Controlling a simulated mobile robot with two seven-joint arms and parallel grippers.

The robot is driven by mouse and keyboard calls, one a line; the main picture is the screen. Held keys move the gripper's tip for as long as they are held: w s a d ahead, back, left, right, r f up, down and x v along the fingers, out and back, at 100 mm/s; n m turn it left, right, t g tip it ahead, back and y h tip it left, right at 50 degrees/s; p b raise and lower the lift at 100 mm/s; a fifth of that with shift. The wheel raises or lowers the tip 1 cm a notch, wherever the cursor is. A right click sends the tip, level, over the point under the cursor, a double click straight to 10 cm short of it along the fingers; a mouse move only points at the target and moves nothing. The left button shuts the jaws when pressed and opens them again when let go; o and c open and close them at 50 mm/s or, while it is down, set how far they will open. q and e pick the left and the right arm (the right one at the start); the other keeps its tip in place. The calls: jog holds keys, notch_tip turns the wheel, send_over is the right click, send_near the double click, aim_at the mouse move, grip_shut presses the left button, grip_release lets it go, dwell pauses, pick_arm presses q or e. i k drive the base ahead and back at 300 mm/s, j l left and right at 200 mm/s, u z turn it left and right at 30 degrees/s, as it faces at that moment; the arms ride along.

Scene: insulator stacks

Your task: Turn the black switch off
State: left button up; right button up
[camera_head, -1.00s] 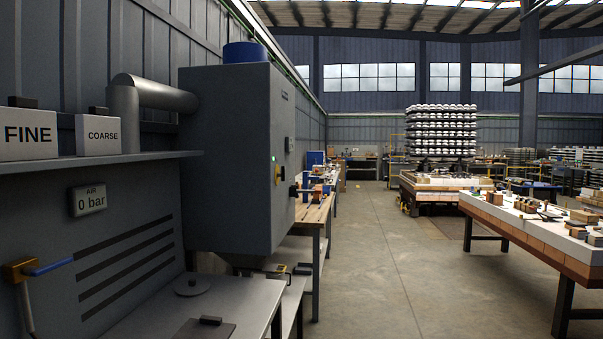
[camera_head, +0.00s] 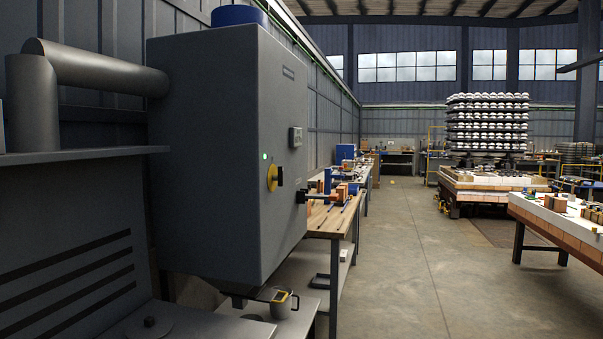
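A small black switch handle (camera_head: 280,176) sits on a yellow round plate (camera_head: 271,178) on the side of a large dark grey cabinet (camera_head: 215,150). The handle looks upright, seen at a steep angle. A small green light (camera_head: 264,156) glows just above and left of it. A small grey box with a display (camera_head: 295,137) is higher up on the same side. Neither of my grippers is in view.
A grey bench (camera_head: 215,325) stands below the cabinet, with a yellow-black cup-like item (camera_head: 282,301) on it. A wooden workbench (camera_head: 330,222) with tools stands beyond. Open concrete floor (camera_head: 400,270) lies to the right. Another table (camera_head: 560,222) stands at far right.

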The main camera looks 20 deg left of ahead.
aim_at(278, 178)
jog(key=i, duration=1.45)
jog(key=i+u, duration=0.4)
jog(key=i+l+u, duration=0.2)
jog(key=u, duration=0.2)
jog(key=i, duration=0.1)
